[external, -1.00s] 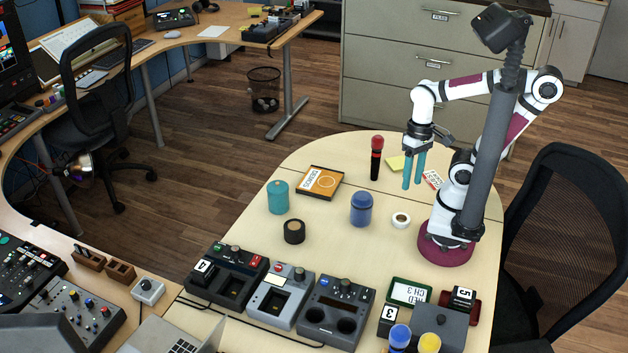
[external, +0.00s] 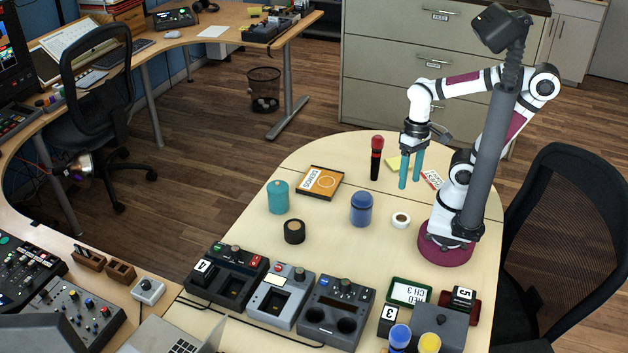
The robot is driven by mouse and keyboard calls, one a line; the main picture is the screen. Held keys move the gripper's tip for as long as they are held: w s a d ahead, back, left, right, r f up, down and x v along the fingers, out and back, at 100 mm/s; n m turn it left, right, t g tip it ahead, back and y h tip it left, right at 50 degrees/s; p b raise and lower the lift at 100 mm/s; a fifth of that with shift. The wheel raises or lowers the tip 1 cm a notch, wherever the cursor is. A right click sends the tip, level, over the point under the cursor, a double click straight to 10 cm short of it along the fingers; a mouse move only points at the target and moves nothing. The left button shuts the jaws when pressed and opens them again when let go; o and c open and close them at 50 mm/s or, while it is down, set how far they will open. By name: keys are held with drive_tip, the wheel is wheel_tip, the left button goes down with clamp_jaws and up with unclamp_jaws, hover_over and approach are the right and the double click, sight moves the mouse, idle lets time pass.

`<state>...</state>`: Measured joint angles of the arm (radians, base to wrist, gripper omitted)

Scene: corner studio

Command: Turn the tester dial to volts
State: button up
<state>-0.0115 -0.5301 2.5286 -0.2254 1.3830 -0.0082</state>
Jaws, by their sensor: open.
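My gripper (external: 416,182) has two teal fingers pointing down, apart and empty, above the far part of the table. Several devices with knobs stand in a row at the near side: a black one (external: 228,276) marked 4, a grey one (external: 279,299), and a dark blue-grey one (external: 337,312) with two round wells and a dark knob (external: 345,284) on top. A dark grey box (external: 440,322) with a small knob stands to their right. I cannot tell which is the tester, and dial markings are too small to read. My gripper is far from all of them.
A red and black microphone (external: 376,158) stands just left of my gripper. A blue jar (external: 361,208), teal jar (external: 278,197), black round container (external: 294,231) and tape roll (external: 401,220) stand mid-table. A green-framed sign (external: 408,292) is near the front right.

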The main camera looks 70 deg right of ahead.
drive_tip(key=w+a+r+n+h, duration=0.1)
drive_tip(key=w+a+r+n, duration=0.15)
drive_tip(key=w, duration=0.25)
drive_tip(key=w+a+r+n, duration=0.1)
drive_tip(key=w+a+n, duration=0.2)
drive_tip(key=w+n, duration=0.15)
drive_tip(key=n+h, duration=0.1)
drive_tip(key=n, duration=0.9)
hover_over(300, 271)
wheel_tip(300, 271, down, 4)
wheel_tip(300, 271, down, 15)
drive_tip(key=shift+r, duration=0.1)
drive_tip(key=shift+f, duration=0.6)
clamp_jaws()
